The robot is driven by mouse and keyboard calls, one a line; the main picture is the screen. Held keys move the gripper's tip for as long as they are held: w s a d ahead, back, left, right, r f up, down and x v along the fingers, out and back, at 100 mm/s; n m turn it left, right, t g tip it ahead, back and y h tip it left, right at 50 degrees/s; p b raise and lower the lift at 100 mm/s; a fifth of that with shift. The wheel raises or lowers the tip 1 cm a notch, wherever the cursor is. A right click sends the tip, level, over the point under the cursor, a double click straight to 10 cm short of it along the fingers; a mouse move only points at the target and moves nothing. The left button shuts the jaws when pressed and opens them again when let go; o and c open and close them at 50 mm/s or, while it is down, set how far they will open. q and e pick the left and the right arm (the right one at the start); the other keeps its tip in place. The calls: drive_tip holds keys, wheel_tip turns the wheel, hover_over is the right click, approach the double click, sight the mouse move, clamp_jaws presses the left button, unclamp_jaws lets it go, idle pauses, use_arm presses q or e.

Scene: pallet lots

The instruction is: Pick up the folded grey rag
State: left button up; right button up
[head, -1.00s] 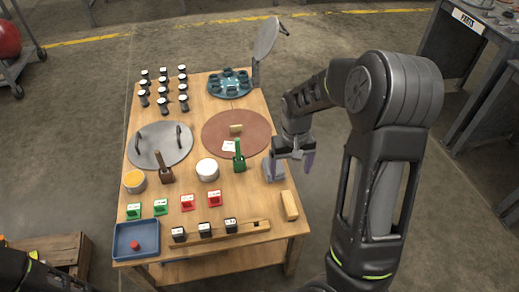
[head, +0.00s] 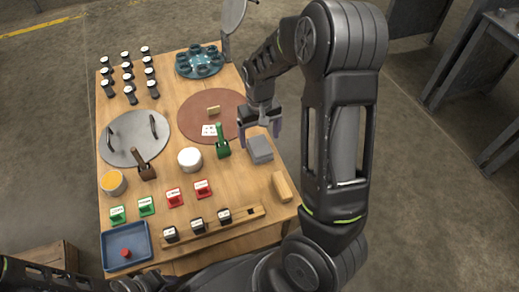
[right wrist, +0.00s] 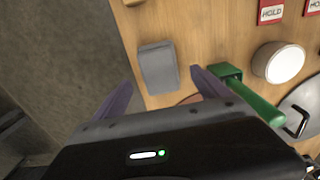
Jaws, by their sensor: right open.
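The folded grey rag (head: 260,149) lies on the right side of the wooden table in the head view. It also shows in the right wrist view (right wrist: 158,67), ahead of and between the two fingers. My right gripper (head: 260,131) is open and empty, just behind the rag and above the table; in the right wrist view its purple fingers (right wrist: 160,92) stand apart. The fingers do not touch the rag as far as I can see. Part of my left arm shows at the lower left of the head view, but its gripper is not visible.
A green-handled tool (head: 222,142) stands close left of the rag, with a white round container (head: 190,159) beyond. A wooden block (head: 282,187) lies nearer me at the table's right edge. A reddish-brown disc (head: 190,113) lies behind, bearing a card and small block.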

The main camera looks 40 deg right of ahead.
sight(260, 146)
wheel_tip(260, 146, down, 5)
drive_tip(key=shift+f+b, duration=0.15)
drive_tip(key=shift+b, duration=1.1)
drive_tip(key=c, duration=1.5)
drive_tip(key=shift+o, duration=0.2)
wheel_tip(260, 146, up, 10)
drive_tip(key=p, duration=0.4)
